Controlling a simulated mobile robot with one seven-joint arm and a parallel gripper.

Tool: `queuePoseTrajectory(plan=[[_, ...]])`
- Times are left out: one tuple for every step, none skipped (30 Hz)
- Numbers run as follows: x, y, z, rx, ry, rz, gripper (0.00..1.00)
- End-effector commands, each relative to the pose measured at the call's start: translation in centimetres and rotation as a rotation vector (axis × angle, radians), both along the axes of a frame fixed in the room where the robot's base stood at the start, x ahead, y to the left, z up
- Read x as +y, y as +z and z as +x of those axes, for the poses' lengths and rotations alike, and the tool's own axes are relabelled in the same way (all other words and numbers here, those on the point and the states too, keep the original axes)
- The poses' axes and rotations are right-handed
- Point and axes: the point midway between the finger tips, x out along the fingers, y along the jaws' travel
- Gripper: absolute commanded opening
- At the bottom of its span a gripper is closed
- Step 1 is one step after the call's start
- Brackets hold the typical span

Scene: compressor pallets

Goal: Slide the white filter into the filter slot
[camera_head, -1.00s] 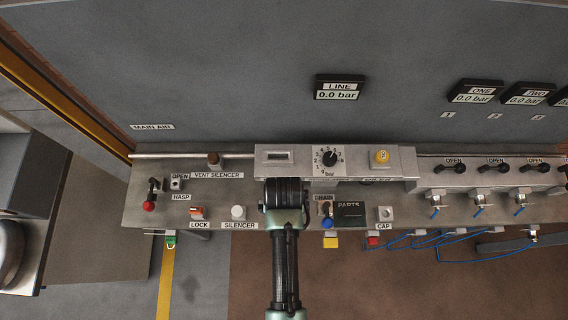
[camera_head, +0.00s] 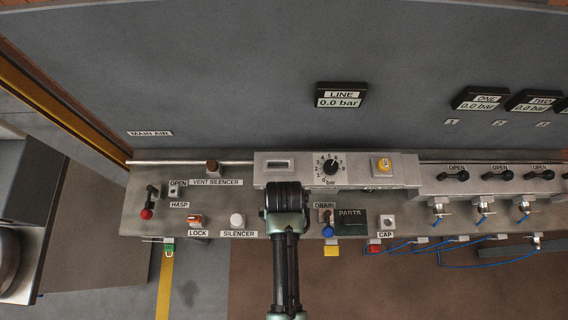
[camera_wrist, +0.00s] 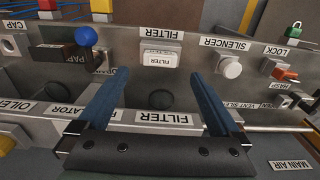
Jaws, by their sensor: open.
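The white filter (camera_wrist: 160,58) is a small pale block marked FILTER. It lies on the shelf by a FILTER label in the wrist view. In the head view my arm hides it. My gripper (camera_wrist: 158,76) is open and empty, its two blue fingers pointing toward the filter, one to each side of it. In the head view a rectangular slot (camera_head: 279,164) shows on the left of the grey unit above my wrist. A second FILTER label and a dark round spot (camera_wrist: 161,99) lie between my fingers in the wrist view.
The white silencer (camera_wrist: 229,67) stands right of the filter in the wrist view. The blue ball of the drain handle (camera_wrist: 86,37) and the dark PARTS block (camera_head: 350,221) are on the other side. The red lock (camera_head: 195,220) sits farther left in the head view.

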Motion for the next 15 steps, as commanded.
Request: queuePoseTrajectory(plan=[[0.0,-1.2,0.0,-0.001,0.000,0.000,1.00],[0.0,-1.6,0.0,-0.001,0.000,0.000,1.00],[0.0,-2.2,0.1,-0.001,0.000,0.000,1.00],[0.0,-2.6,0.1,-0.001,0.000,0.000,1.00],[0.0,-3.0,0.1,-0.001,0.000,0.000,1.00],[0.0,-3.5,0.1,-0.001,0.000,0.000,1.00],[0.0,-3.9,0.1,-0.001,0.000,0.000,1.00],[0.0,-4.2,0.1,0.000,0.000,0.000,1.00],[0.0,-4.7,0.1,0.001,0.000,0.000,1.00],[0.0,-5.1,0.1,0.001,0.000,0.000,1.00],[0.0,-5.5,0.2,0.001,0.000,0.000,1.00],[0.0,-5.9,0.2,0.001,0.000,0.000,1.00],[0.0,-6.2,0.2,0.001,-0.001,0.000,1.00],[0.0,-6.5,0.2,0.000,-0.001,0.000,1.00],[0.0,-6.7,0.2,-0.001,-0.001,0.000,1.00]])
